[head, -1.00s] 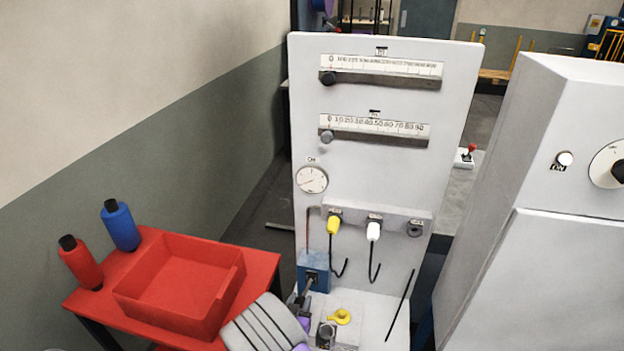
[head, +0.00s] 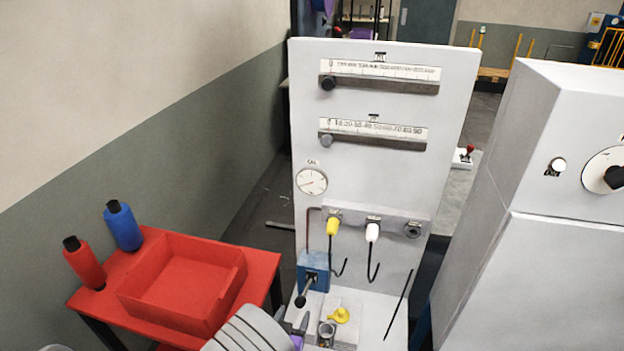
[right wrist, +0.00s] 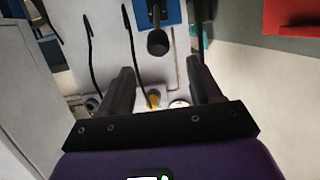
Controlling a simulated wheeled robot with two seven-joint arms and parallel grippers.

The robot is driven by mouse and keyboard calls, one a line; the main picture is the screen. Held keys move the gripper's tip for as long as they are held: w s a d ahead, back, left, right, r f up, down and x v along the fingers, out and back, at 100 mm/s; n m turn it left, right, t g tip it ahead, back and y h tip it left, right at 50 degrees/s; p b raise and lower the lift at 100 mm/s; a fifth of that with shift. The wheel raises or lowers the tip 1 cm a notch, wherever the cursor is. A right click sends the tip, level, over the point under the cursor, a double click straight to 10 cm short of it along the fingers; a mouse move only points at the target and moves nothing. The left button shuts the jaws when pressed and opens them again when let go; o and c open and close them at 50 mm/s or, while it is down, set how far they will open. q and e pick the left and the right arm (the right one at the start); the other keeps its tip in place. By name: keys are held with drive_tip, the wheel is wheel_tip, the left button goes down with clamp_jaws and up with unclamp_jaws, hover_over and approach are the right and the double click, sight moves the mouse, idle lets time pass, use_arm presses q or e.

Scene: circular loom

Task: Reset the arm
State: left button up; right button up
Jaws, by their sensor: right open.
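A blue box (head: 313,270) on the white panel carries a lever with a black knob (head: 300,301), angled down and outward. The knob (right wrist: 158,42) also shows ahead of the fingers in the wrist view, apart from them. My left gripper is not in view.
The white panel (head: 375,175) has two scales, a dial and hooks. A yellow part (head: 340,315) and a small cup (head: 327,330) are at its base, close to my gripper. A red table with a red tray (head: 180,318) and two bottles is left. A grey cabinet (head: 550,260) stands right.

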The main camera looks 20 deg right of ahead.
drive_tip(key=shift+s+a+r, duration=0.1)
drive_tip(key=shift+s+a, duration=0.15)
drive_tip(key=shift+s, duration=0.15)
drive_tip(key=s+f+n+g+y, duration=0.2)
drive_tip(key=s+f+g+y, duration=0.6)
drive_tip(key=s+f, duration=0.5)
wheel_tip(320, 180, down, 4)
drive_tip(key=shift+a+f+n+g+y, duration=0.15)
drive_tip(key=shift+a+n+g+y, duration=0.15)
drive_tip(key=shift+n+g+y, duration=0.1)
drive_tip(key=s+g+y, duration=0.1)
drive_tip(key=s, duration=0.1)
drive_tip(key=s+a+n+g+y, duration=0.1)
drive_tip(key=s, duration=0.1)
drive_tip(key=s+a+g+y, duration=0.1)
drive_tip(key=s, duration=0.2)
drive_tip(key=shift+a+r+y, duration=0.2)
drive_tip(key=shift+a+y, duration=0.05)
drive_tip(key=shift+y, duration=0.05)
drive_tip(key=shift+c, duration=0.3)
